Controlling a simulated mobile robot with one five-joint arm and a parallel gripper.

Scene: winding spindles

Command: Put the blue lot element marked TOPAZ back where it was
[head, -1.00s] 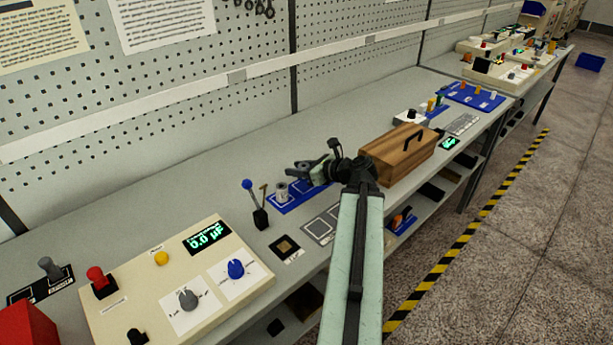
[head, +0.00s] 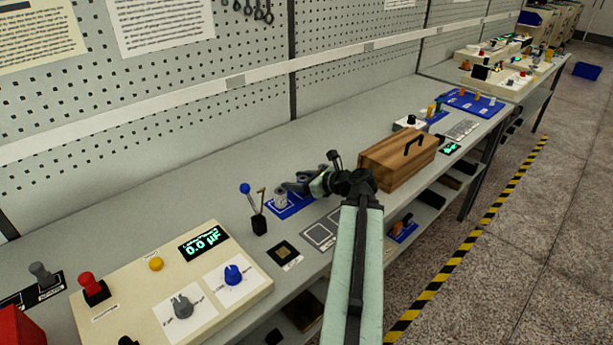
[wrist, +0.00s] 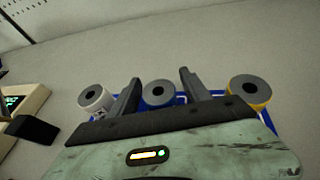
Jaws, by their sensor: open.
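My gripper (head: 288,187) is low over a blue rack (head: 290,209) on the bench. In the wrist view my gripper (wrist: 159,80) has its jaws apart. A blue cylinder (wrist: 157,96) with a grey top and dark centre hole shows between the two fingers, with a gap visible on each side. No TOPAZ mark is readable on it. A white cylinder (wrist: 95,99) stands left of the fingers and a yellow one (wrist: 258,95) to the right. In the head view a pale cylinder (head: 281,198) stands at the rack's left end; my gripper hides the rest.
A wooden box (head: 395,165) with a black handle stands right of my gripper. A dark cup with a blue-knobbed stick (head: 246,190) stands left of the rack. A grey marked plate (head: 321,232) lies in front. A cream panel (head: 150,300) is front left. The bench behind is clear.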

